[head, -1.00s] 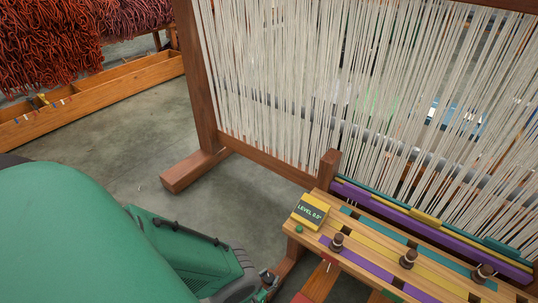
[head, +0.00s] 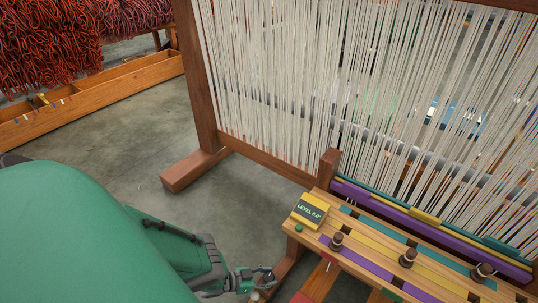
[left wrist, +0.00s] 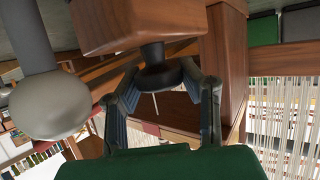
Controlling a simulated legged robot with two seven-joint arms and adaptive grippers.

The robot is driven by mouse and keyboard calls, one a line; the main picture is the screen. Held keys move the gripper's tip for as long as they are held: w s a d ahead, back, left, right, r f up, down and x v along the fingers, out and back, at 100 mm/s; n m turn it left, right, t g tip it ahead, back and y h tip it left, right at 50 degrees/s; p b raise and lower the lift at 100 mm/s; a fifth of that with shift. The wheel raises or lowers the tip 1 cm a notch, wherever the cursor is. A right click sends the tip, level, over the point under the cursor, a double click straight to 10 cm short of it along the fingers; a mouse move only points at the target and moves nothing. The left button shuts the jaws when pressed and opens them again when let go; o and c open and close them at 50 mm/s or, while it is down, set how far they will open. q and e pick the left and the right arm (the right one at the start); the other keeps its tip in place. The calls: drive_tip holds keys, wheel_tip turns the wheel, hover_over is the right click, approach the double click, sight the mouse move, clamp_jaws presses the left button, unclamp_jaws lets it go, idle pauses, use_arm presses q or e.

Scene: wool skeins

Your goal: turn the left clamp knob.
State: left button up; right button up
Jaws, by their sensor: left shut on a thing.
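In the left wrist view a dark round clamp knob (left wrist: 158,76) on a short shaft sits under a wooden block (left wrist: 140,24). My left gripper (left wrist: 160,88) has its two fingers on either side of this knob and is shut on it. In the head view my left gripper (head: 267,277) is low in the middle, beside the lower left end of the striped board (head: 372,250). The knob itself is hidden there. My right gripper is not in view.
A yellow level box (head: 310,211) sits on the board's left end; its digits are too small to read surely. Brown pegs (head: 336,241) stand along the board. A loom frame (head: 203,90) with pale threads rises behind. A grey rounded part (left wrist: 50,105) is close left of the gripper.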

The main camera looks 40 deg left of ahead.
use_arm(q)
drive_tip(key=shift+s+f+m+g+h, duration=0.1)
drive_tip(key=shift+s+m+g+h, duration=0.1)
drive_tip(key=shift+m+g+h, duration=0.15)
idle(0.3)
drive_tip(key=o, duration=1.2)
drive_tip(key=shift+a, duration=0.1)
drive_tip(key=shift+c, duration=0.2)
drive_tip(key=shift+o, duration=0.2)
drive_tip(key=shift+w, duration=0.1)
drive_tip(key=v, duration=1.2)
drive_tip(key=shift+f, duration=0.1)
